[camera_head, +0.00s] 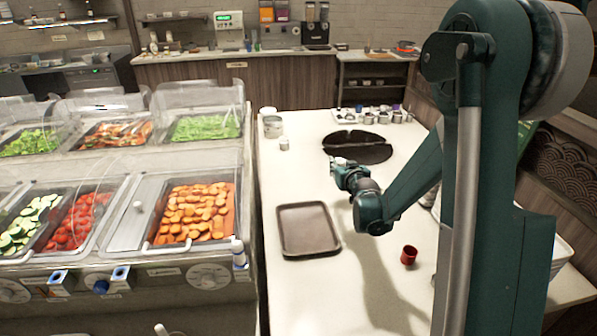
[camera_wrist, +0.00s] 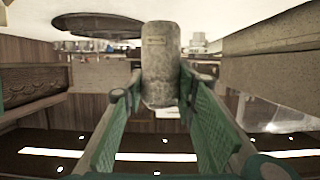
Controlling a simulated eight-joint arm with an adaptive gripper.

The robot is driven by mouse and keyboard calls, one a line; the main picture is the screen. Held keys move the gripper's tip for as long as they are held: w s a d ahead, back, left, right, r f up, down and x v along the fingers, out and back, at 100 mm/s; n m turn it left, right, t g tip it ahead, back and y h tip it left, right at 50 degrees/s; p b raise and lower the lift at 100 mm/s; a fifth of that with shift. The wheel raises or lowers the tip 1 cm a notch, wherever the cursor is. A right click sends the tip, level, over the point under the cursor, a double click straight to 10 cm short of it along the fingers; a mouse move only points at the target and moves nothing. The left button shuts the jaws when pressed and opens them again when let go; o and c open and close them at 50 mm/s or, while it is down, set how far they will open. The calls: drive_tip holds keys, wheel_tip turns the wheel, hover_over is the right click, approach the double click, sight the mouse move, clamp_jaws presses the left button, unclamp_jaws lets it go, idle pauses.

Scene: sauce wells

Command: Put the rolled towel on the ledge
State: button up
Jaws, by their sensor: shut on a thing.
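In the head view my gripper (camera_head: 342,170) is over the white counter, right of the tray and in front of the dark round mat. The towel is too small there to make out clearly. I cannot tell which surface is the ledge.
A brown tray (camera_head: 308,250) lies on the white counter (camera_head: 290,172). A dark round mat (camera_head: 372,154) lies behind my gripper, with several small metal cups beyond it. A red cup (camera_head: 409,255) stands at front right. A salad bar (camera_head: 130,262) fills the left.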

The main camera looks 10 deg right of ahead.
drive_tip(key=shift+s, duration=0.1)
idle(0.5)
